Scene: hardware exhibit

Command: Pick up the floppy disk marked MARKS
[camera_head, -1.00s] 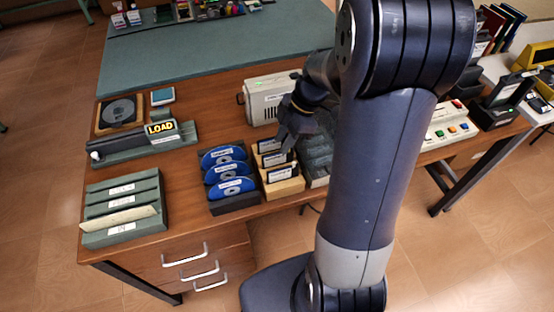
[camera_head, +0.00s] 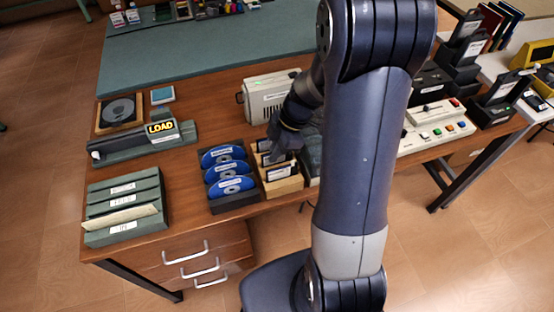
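Several dark floppy disks (camera_head: 281,173) with white labels stand in a light wooden rack (camera_head: 284,189) near the desk's front edge. The labels are too small to read, so I cannot tell which disk is marked MARKS. My gripper (camera_head: 277,155) points down over the rack's back and middle slots, close to or touching the disks there. Its fingers are small and dark against the disks, and whether it holds one is not clear. It partly hides the rear disks.
Blue discs (camera_head: 231,186) stand in a dark rack just left. A beige device (camera_head: 268,97) stands behind the gripper. A LOAD slot unit (camera_head: 160,129) and a green sorter (camera_head: 124,207) are further left. A button panel (camera_head: 437,125) is on the right.

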